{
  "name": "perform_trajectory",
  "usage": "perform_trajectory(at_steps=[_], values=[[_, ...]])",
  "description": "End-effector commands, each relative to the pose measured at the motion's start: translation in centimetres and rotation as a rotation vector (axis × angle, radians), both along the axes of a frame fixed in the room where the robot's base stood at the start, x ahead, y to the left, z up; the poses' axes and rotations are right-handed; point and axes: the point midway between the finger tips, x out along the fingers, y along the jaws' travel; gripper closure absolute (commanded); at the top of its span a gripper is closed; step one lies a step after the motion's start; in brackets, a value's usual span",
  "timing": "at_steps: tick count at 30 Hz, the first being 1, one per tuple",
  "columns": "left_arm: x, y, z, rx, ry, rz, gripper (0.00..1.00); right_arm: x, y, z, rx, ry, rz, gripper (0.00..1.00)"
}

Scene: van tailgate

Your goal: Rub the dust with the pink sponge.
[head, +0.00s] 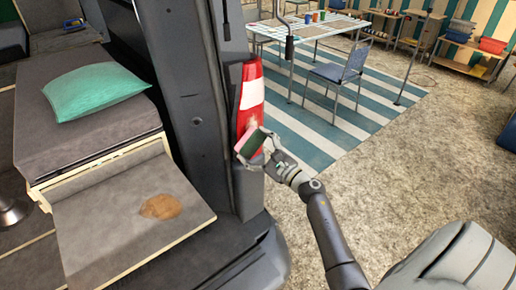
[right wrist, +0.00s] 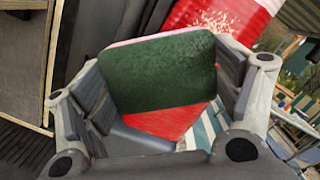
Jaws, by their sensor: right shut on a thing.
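The pink sponge (head: 251,143) has a dark green side, which fills the middle of the right wrist view (right wrist: 165,72). My right gripper (head: 264,150) is shut on it and holds it tilted by the lower part of the red and white tail light (head: 250,98). I cannot tell whether the sponge touches the light. Pale speckled dust (right wrist: 222,20) lies on the light, just beyond the sponge in the right wrist view. A brown patch (head: 160,206) lies on the grey pull-out board (head: 105,225), to the left. My left gripper is not in view.
The van's dark rear pillar (head: 195,100) stands left of the light. A green pillow (head: 95,91) lies on the grey bench. A table (head: 315,28) and a blue chair (head: 340,73) stand on a striped rug farther back. The gravel ground at right is open.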

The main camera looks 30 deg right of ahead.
Motion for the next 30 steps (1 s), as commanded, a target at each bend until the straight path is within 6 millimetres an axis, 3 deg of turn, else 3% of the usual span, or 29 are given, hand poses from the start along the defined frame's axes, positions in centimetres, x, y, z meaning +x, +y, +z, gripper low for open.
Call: perform_trajectory(at_steps=[30], values=[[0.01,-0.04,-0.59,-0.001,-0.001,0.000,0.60,1.01,0.12,0.00,0.000,-0.001,0.001,0.35]])
